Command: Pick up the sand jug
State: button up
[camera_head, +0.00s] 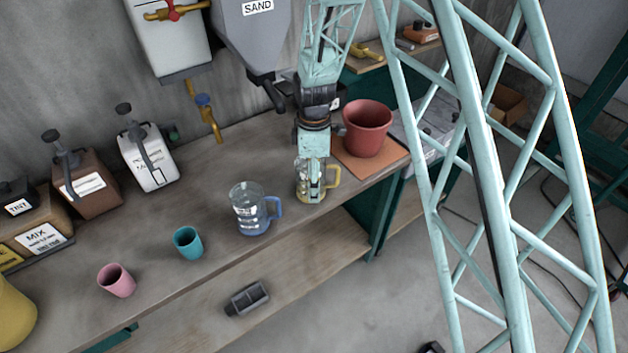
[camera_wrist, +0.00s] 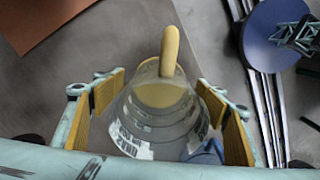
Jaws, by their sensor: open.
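The sand jug (camera_head: 301,186) is a clear jug with a yellow handle and yellow base, upright near the bench's front edge. In the wrist view the jug (camera_wrist: 160,120) sits between the two yellow-padded fingers, its handle pointing to the top. My gripper (camera_head: 314,183) is over and around the jug from above and partly hides it. In the wrist view my gripper (camera_wrist: 166,108) is open, with visible gaps between both pads and the glass.
A blue-handled jug (camera_head: 248,207) stands close on the left. A red-brown pot (camera_head: 367,130) sits on an orange mat (camera_head: 392,161) on the right. A teal cup (camera_head: 188,243) and pink cup (camera_head: 117,280) stand farther left. The sand hopper (camera_head: 253,35) hangs behind.

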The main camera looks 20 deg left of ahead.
jog(key=shift+c, duration=0.5)
jog(key=c, duration=0.8)
jog(key=shift+r, duration=0.1)
jog(key=shift+c, duration=0.4)
jog(key=shift+r, duration=1.7)
jog(key=s+d, duration=0.3)
jog(key=s, duration=0.4)
jog(key=s+d+r+b, duration=0.1)
jog(key=s+d, duration=0.2)
jog(key=s, duration=0.4)
jog(key=shift+s+d+r, duration=0.15)
jog(key=shift+s+r, duration=0.05)
jog(key=shift+s, duration=0.15)
